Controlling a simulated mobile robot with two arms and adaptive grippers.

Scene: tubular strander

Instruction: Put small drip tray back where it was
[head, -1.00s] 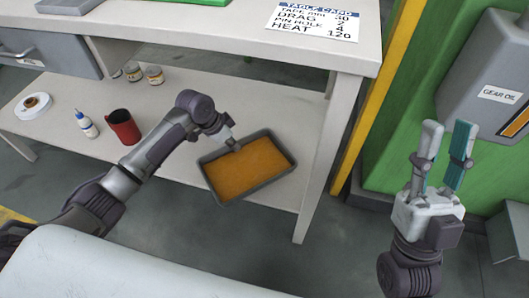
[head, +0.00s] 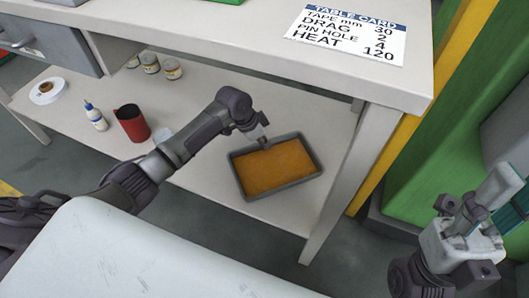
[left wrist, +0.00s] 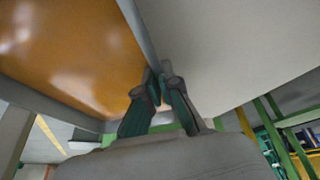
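The small drip tray (head: 238,180) is a dark grey rectangular pan with an orange-brown bottom. In the head view it is over the lower shelf of the table, near the right front leg. I cannot tell whether it touches the shelf. My left gripper (head: 262,141) is at its far rim. In the left wrist view the left gripper's fingers (left wrist: 160,75) are shut on the tray's grey rim, with the orange inside (left wrist: 75,50) on the left. My right gripper (head: 508,192) is empty and open at the right edge of the head view, partly cut off.
The table leg (head: 350,185) stands right of the tray. A green machine (head: 425,170) is farther right.

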